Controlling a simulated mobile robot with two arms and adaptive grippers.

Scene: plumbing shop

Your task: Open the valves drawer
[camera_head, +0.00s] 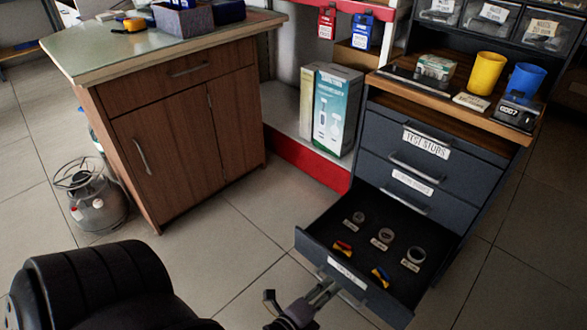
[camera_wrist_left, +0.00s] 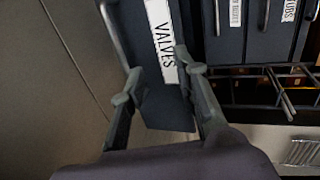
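The valves drawer (camera_head: 345,277) is the lowest drawer of the dark cabinet and stands well pulled out. Its front carries a white label, read as VALVES in the left wrist view (camera_wrist_left: 162,40). Inside lie small valves with red, yellow and blue parts (camera_head: 343,247) and several round fittings (camera_head: 416,254), with small tags. My left gripper (camera_head: 298,296) is low in front of the drawer's left front part. In the left wrist view its two fingers (camera_wrist_left: 153,78) are spread apart, with the drawer front beyond and between them; contact cannot be told. My right gripper is not in view.
Two shut drawers (camera_head: 424,146) are above, under a wooden counter with a yellow cup (camera_head: 486,73) and a blue cup (camera_head: 525,80). A box (camera_head: 331,109) stands on the low shelf. A wooden cabinet (camera_head: 180,135) and gas canister (camera_head: 92,200) are left. Floor between is clear.

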